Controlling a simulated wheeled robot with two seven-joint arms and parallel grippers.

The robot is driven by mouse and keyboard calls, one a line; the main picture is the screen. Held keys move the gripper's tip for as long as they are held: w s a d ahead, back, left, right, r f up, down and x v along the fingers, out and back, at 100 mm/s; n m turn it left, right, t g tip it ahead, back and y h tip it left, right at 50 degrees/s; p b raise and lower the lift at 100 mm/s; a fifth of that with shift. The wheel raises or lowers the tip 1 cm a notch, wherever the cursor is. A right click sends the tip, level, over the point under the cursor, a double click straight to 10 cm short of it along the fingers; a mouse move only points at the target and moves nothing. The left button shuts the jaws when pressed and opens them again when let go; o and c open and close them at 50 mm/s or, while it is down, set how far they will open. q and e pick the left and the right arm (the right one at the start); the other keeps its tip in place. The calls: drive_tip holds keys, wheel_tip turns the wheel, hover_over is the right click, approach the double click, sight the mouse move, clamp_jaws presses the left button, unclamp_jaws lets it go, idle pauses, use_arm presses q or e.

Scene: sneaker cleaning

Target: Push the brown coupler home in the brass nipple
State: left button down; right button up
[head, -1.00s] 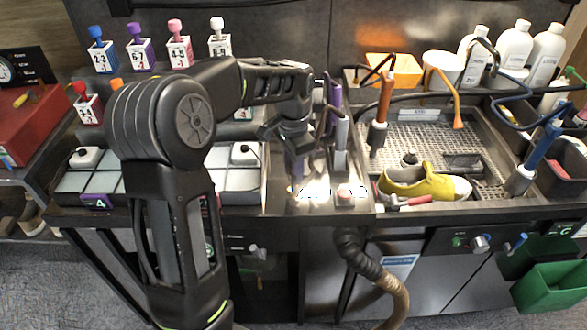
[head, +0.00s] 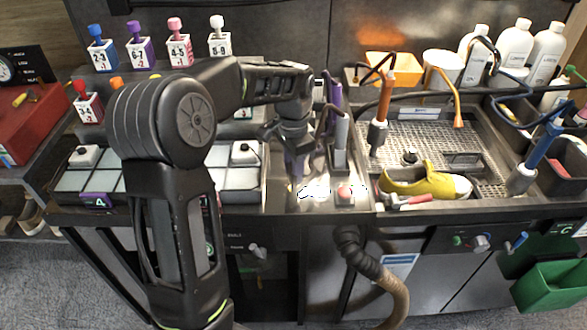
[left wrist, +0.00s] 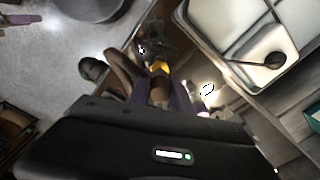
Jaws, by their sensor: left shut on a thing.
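My left gripper (head: 294,172) points down over the steel counter, left of the purple and grey upright tools. In the left wrist view its purple fingers (left wrist: 163,96) are closed on the brown coupler (left wrist: 159,90). A yellow-gold piece, which looks like the brass nipple (left wrist: 159,66), shows just beyond the coupler's end. The two look close or touching; I cannot tell how deep the coupler sits. In the head view the fingers and glare largely hide both. My right gripper is not in view.
A red button (head: 345,192) sits just right of the gripper. A wash tray (head: 425,133) holds a yellow shoe (head: 428,183). White-padded bays (head: 230,185) lie to the left. A brown hose (head: 394,292) hangs below the counter front.

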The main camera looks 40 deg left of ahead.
use_arm(q)
drive_tip(key=shift+f+b, duration=0.95)
drive_tip(key=shift+f, duration=0.55)
drive_tip(key=c, duration=1.1)
unclamp_jaws()
drive_tip(key=shift+r, duration=0.4)
wheel_tip(320, 180, up, 7)
drive_tip(key=shift+r+b, duration=0.1)
drive_tip(key=shift+b, duration=0.35)
